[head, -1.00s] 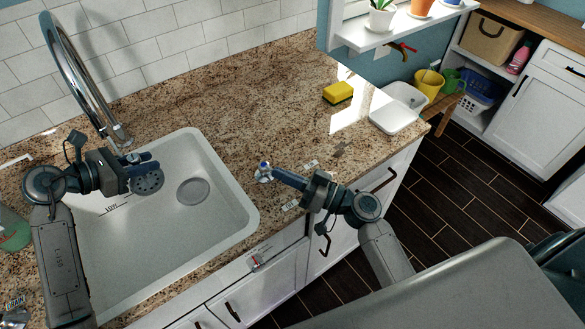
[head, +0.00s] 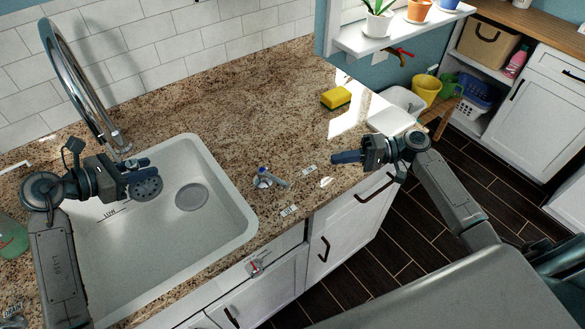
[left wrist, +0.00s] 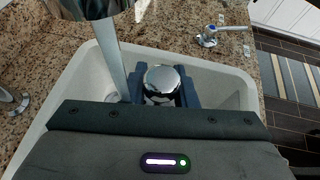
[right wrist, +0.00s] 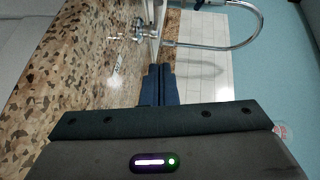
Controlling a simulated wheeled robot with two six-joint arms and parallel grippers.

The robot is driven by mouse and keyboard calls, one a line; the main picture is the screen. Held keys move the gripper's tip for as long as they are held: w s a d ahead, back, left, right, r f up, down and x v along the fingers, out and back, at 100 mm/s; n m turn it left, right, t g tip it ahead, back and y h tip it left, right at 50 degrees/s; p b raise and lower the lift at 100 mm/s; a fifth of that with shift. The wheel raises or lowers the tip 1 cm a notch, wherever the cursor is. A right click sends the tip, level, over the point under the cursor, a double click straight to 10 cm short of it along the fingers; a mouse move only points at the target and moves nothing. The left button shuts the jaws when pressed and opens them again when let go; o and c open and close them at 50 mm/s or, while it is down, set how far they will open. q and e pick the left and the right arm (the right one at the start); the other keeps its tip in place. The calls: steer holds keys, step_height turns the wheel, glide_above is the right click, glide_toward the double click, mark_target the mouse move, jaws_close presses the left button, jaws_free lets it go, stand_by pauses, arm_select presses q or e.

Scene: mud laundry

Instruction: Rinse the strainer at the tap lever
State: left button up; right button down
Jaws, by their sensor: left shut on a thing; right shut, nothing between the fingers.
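The strainer (head: 147,187), a grey perforated disc, hangs over the sink (head: 228,210) under my left gripper (head: 150,167). In the left wrist view its shiny chrome knob (left wrist: 162,82) sits between the fingers, which are shut on it. A pale column runs down from the spout (left wrist: 95,8) beside the strainer and looks like water; whether it strikes the strainer is unclear. The tap lever (head: 263,180), with a blue mark, stands on the counter right of the sink, its handle pointing right. My right gripper (head: 336,157) is shut and empty, apart from the lever to its right.
The tap neck (head: 75,85) arches up behind the sink. A round drain (head: 192,196) shows in the sink floor. A yellow sponge (head: 336,97) and a white tub (head: 392,116) are at the counter's right. A red-marked fitting (head: 255,268) is on the cabinet front.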

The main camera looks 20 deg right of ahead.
glide_toward(274, 180)
steer(key=w, duration=0.3)
steer(key=shift+w+a, duration=0.35)
steer(key=shift+a, duration=0.05)
steer(key=a, duration=0.1)
steer(key=s+a, duration=0.1)
steer(key=shift+s+a+f, duration=0.3)
steer(key=shift+a+f, duration=0.05)
steer(key=shift+s+a, duration=0.25)
steer(key=shift+f, duration=0.1)
